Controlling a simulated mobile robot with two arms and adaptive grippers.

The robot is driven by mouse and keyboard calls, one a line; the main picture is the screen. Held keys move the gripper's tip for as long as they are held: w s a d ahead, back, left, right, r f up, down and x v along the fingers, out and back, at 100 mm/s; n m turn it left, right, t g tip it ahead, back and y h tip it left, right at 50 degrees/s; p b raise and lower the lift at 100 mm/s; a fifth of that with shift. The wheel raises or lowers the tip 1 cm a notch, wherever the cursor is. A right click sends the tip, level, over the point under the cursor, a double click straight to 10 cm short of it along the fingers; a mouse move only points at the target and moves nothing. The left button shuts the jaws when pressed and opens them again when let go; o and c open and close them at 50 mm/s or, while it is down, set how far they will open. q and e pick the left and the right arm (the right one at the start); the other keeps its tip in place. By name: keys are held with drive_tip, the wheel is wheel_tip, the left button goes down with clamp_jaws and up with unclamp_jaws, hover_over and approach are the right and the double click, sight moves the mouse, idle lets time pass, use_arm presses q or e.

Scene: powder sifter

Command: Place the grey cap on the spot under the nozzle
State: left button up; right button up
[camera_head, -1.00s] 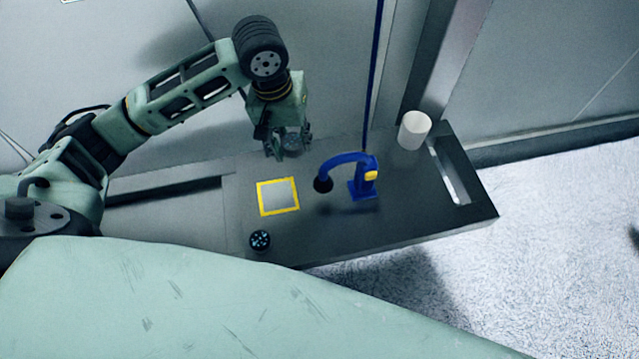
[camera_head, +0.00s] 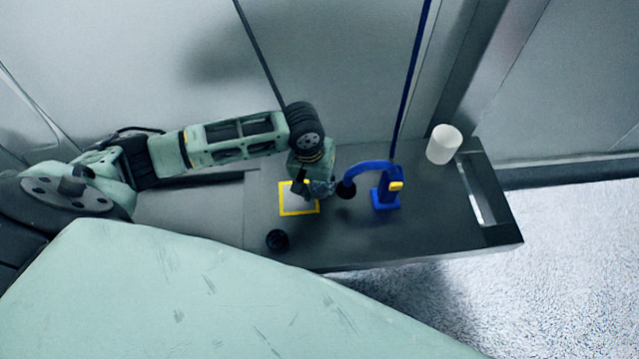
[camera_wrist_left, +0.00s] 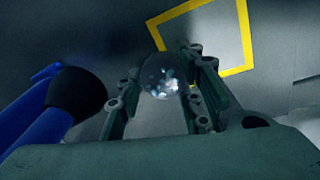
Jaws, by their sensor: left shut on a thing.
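A blue arched stand (camera_head: 386,197) on the dark table ends in a black round nozzle (camera_head: 346,190), which also shows at the left of the left wrist view (camera_wrist_left: 78,92). My left gripper (camera_head: 317,188) is just left of the nozzle, over the right part of a yellow-framed square (camera_head: 299,211). In the left wrist view the gripper (camera_wrist_left: 160,85) is shut on a rounded, greyish, shiny thing (camera_wrist_left: 162,76), which looks like the grey cap. In the head view the fingers mostly hide it. Whether it touches the table cannot be told. My right gripper is not in view.
A small dark round object (camera_head: 277,240) lies near the table's front edge. A white cylinder (camera_head: 444,144) stands at the back right, beside a slot in the table (camera_head: 500,225). The front right of the table is clear.

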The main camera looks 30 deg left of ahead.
use_arm(q)
drive_tip(key=shift+f, duration=0.2)
drive_tip(key=o, duration=0.9)
